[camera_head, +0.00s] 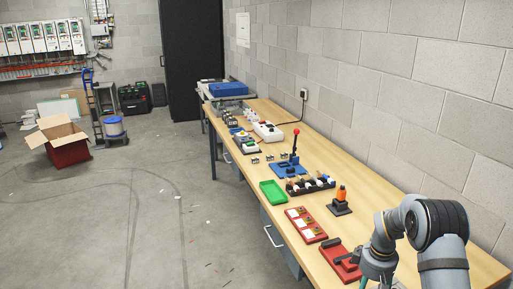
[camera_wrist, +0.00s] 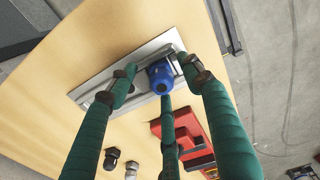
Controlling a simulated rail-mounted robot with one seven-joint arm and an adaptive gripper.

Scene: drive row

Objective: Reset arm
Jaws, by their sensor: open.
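My gripper (camera_wrist: 158,84) shows in the wrist view as dark green fingers, spread open. A blue round knob (camera_wrist: 160,76) on a grey metal plate (camera_wrist: 92,93) lies between and beyond the fingertips. I cannot tell whether any finger touches it. In the head view my arm (camera_head: 440,240) reaches in at the lower right over the near end of the bench. Only a little of the green gripper (camera_head: 377,272) shows there, beside a red fixture (camera_head: 346,262).
The wooden bench (camera_head: 400,203) runs along the block wall. On it are a red panel (camera_head: 306,224), an orange-topped piece (camera_head: 341,196), a green tray (camera_head: 273,193) and a blue base with a red-knobbed lever (camera_head: 289,170). Floor to the left is mostly clear.

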